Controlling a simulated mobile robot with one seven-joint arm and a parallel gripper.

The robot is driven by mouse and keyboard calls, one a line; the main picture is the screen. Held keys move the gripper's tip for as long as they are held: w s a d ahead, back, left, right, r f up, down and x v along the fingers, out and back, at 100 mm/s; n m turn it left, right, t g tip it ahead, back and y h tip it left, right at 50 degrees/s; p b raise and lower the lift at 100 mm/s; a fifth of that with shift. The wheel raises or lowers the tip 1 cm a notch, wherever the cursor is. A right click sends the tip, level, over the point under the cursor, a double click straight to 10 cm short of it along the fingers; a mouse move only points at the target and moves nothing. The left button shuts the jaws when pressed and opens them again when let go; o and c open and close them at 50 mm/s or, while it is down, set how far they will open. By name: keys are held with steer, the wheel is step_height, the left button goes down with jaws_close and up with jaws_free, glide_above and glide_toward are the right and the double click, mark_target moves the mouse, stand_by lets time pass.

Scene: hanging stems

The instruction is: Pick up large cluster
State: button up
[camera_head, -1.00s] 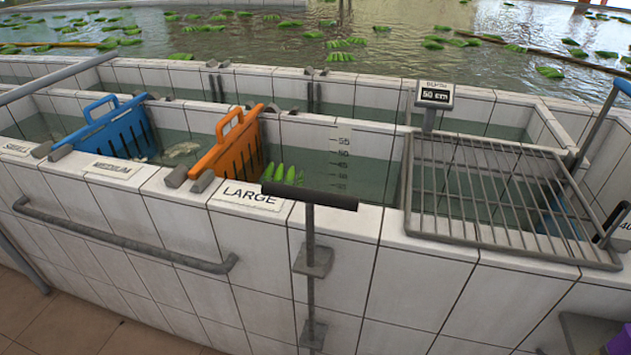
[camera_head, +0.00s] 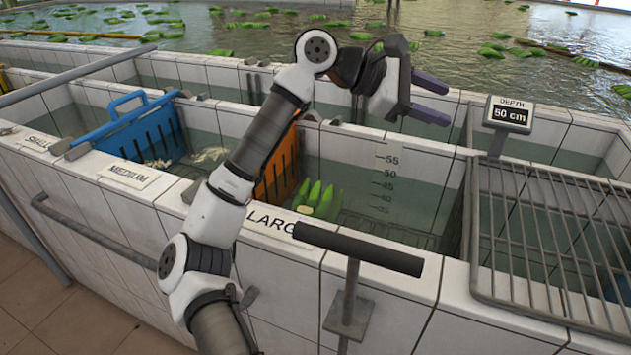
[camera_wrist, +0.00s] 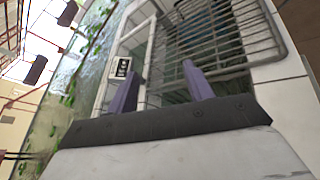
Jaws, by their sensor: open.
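A cluster of green bananas (camera_head: 319,199) sits in the water of the basin marked LARGE, just right of the orange divider (camera_head: 279,160). Its lower part is under water and partly hard to see. My gripper (camera_head: 433,101) is open and empty, above the far side of the basins, up and to the right of the cluster. In the wrist view my open fingers (camera_wrist: 160,92) show with nothing between them, and the cluster does not show there.
A metal rack (camera_head: 545,240) covers the right basin, with a depth display (camera_head: 509,114) reading 50 cm behind it. A dark T-handle (camera_head: 357,248) stands at the front wall. A blue divider (camera_head: 133,131) is at the left. Many green clusters float in the pool behind.

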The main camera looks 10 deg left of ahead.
steer(key=w+a+f+y, duration=0.3)
steer(key=w+f+y, duration=0.1)
steer(key=f, duration=0.3)
steer(key=n+g+y+b, duration=0.1)
steer(key=g+y, duration=0.1)
steer(key=y, duration=0.7)
glide_toward(306, 210)
step_height(306, 210, down, 2)
steer(key=shift+s+f+p, duration=0.1)
steer(key=shift+p, duration=0.4)
steer(key=shift+w+d+f+p, duration=0.15)
steer(key=shift+f+p, duration=0.15)
steer(key=shift+f, duration=0.7)
steer(key=shift+w+f+p, duration=0.15)
steer(key=shift+f+p, duration=0.2)
steer(key=shift+f, duration=0.7)
steer(key=shift+w+d+f+p, duration=0.15)
steer(key=shift+f+p, duration=0.15)
steer(key=shift+f, duration=0.7)
steer(key=shift+c, duration=0.2)
jaws_close()
steer(key=shift+r, duration=0.15)
